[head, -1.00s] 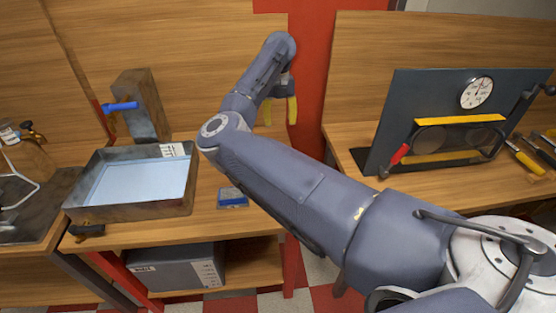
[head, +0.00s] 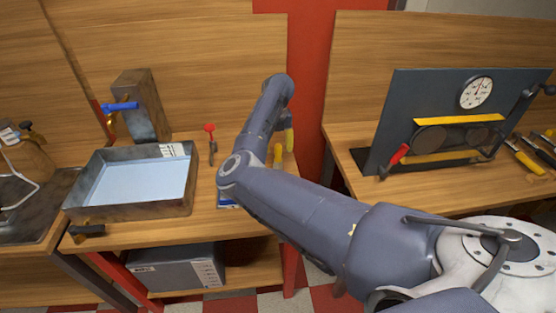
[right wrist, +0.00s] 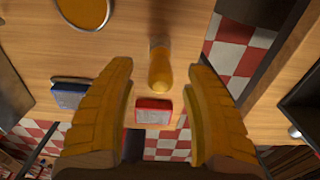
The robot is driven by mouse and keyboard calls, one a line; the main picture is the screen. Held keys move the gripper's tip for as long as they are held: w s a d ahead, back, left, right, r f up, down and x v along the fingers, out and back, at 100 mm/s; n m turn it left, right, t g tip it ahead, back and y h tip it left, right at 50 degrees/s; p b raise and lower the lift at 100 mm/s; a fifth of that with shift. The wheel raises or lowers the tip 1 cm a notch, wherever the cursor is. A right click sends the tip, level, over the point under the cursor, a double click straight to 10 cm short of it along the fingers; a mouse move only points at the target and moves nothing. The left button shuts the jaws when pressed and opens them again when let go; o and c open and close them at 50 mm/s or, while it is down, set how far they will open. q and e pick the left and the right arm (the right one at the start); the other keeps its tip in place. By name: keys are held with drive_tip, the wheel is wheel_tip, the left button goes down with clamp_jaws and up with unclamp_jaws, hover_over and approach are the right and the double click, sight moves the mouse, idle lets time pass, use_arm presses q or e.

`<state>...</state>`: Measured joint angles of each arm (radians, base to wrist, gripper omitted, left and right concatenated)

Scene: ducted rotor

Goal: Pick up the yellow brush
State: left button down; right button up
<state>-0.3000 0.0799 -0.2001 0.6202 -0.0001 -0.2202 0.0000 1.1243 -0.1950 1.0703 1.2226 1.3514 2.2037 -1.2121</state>
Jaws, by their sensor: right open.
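A yellow-orange rounded handle (right wrist: 160,70), which looks like the yellow brush, shows in the right wrist view. It appears ahead of and between my right fingers, apart from both; its far end is dark and unclear. My right gripper (right wrist: 160,110) is open and empty. In the head view the right gripper (head: 283,148) hangs with its yellow fingers down, over the right part of the left bench. I cannot make out the brush in the head view, where my arm covers part of the bench. My left gripper is not in view.
A metal tray (head: 75,208) sits left on the bench, with a red-topped tool (head: 210,130) beside it. A blue box (right wrist: 70,95) and a red box (right wrist: 153,112) lie near the handle. A dark panel with a gauge (head: 476,92) stands on the right bench.

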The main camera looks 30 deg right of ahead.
sight(278, 156)
drive_tip(key=shift+f, duration=2.6)
clamp_jaws()
